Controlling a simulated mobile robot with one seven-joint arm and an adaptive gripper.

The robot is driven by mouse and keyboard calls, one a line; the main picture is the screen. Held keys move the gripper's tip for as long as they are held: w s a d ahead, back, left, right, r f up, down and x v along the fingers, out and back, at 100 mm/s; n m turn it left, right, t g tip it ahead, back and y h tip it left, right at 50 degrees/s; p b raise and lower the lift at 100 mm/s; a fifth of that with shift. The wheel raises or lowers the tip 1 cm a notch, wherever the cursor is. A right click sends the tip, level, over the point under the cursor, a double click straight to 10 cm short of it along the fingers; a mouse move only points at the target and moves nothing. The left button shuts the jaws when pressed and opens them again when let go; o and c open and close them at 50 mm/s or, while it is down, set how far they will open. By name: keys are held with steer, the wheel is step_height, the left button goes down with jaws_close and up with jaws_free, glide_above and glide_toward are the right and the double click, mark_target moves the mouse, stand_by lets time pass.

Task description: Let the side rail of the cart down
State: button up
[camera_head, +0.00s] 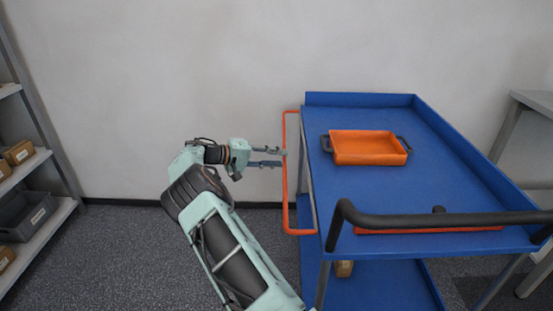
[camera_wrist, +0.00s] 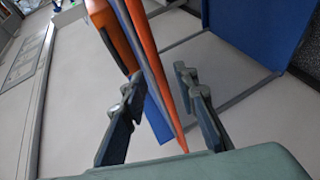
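The cart (camera_head: 459,158) is blue, with an orange side rail (camera_head: 285,194) along its left side. The rail is a long thin bar, bent in at both ends towards the cart, at about the height of the top tray. In the wrist view the rail (camera_wrist: 160,75) runs lengthwise between my two fingers. My gripper (camera_head: 281,157) reaches it from the left, near its middle, with its fingers apart. Gaps show between the fingers and the rail in the wrist view. I cannot tell how deep the rail sits between them.
An orange tray (camera_head: 368,147) with dark handles stands on the cart top. A black push handle (camera_head: 440,219) crosses the cart's near end, with another orange item (camera_head: 430,230) behind it. Shelves with boxes (camera_head: 20,152) stand at left. The floor left of the cart is clear.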

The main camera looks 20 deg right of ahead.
steer(key=v, duration=1.2)
